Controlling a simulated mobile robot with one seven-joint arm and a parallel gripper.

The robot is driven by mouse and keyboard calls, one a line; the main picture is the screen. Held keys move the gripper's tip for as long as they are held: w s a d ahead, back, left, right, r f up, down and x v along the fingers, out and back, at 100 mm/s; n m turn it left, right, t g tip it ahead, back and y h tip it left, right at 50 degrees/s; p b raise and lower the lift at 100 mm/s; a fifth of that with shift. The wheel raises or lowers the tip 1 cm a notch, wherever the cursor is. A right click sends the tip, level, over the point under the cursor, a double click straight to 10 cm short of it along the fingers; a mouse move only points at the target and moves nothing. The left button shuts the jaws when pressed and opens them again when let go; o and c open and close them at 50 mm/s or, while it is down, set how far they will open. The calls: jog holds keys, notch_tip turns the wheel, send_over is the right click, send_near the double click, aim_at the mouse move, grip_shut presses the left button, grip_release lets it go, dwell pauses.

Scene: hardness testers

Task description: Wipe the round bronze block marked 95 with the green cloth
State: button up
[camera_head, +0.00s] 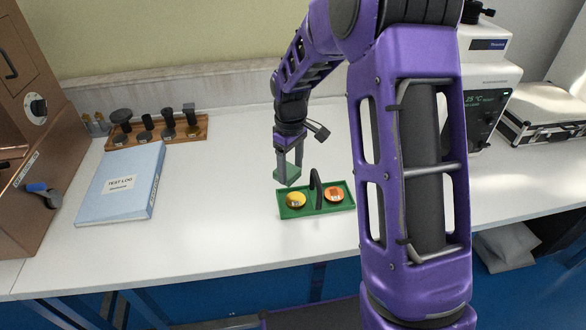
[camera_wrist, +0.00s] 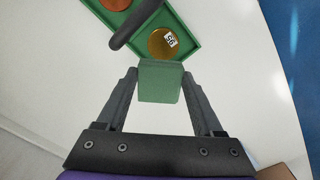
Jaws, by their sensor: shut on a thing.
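My gripper (camera_head: 288,160) is shut on the green cloth (camera_head: 287,176), a folded pad that also shows between the fingers in the wrist view (camera_wrist: 160,83). The cloth is held in the air, just behind and left of the green tray (camera_head: 316,210). A round yellow-bronze block (camera_head: 296,200) sits in the tray's left compartment. In the wrist view this block (camera_wrist: 157,46) carries a small white label, tilted, whose digits I cannot read surely. A round copper-orange block (camera_head: 334,194) sits in the right compartment. The cloth appears apart from both blocks.
A dark arched handle (camera_head: 316,189) rises between the tray's compartments. A blue test log binder (camera_head: 122,184) and a wooden rack of dark tools (camera_head: 160,132) lie at left. A tester (camera_head: 487,80) and a case (camera_head: 545,120) stand right. The white bench around the tray is clear.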

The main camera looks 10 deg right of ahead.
jog(key=shift+r+p, duration=0.5)
jog(key=shift+r, duration=0.55)
